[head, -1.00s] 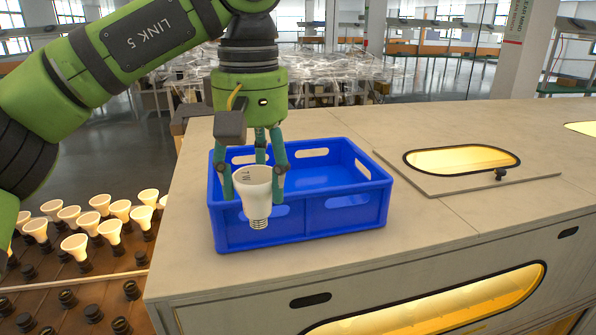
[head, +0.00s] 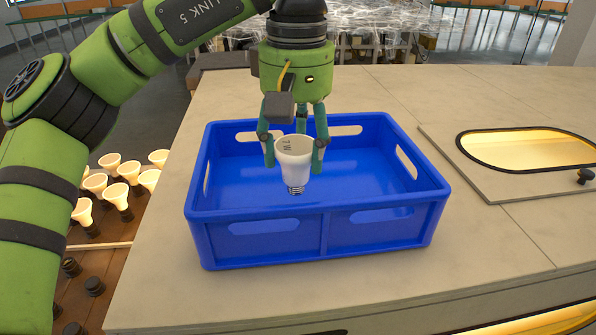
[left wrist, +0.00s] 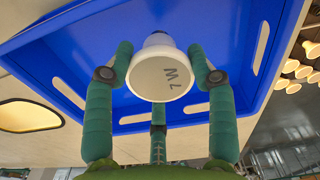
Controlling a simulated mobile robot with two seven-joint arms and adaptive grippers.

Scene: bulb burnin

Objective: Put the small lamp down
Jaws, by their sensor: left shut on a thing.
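The small lamp (head: 294,157) is a white bulb with a metal screw base pointing down and "7W" on its face. My left gripper (head: 293,145) is shut on it and holds it upright over the blue crate (head: 262,250). In the left wrist view the lamp (left wrist: 158,78) sits between the gripper's fingers (left wrist: 160,85), with the blue crate (left wrist: 60,48) behind it. The lamp's base appears above the crate floor; whether it touches anything is hard to tell. The crate looks empty. My right gripper is not in view.
The crate stands on a pale bench top (head: 400,85). A hatch with a glowing window (head: 525,150) and a small knob (head: 585,176) lies to its right. Several lit bulbs (head: 120,170) stand in a rack on the left, below the bench edge.

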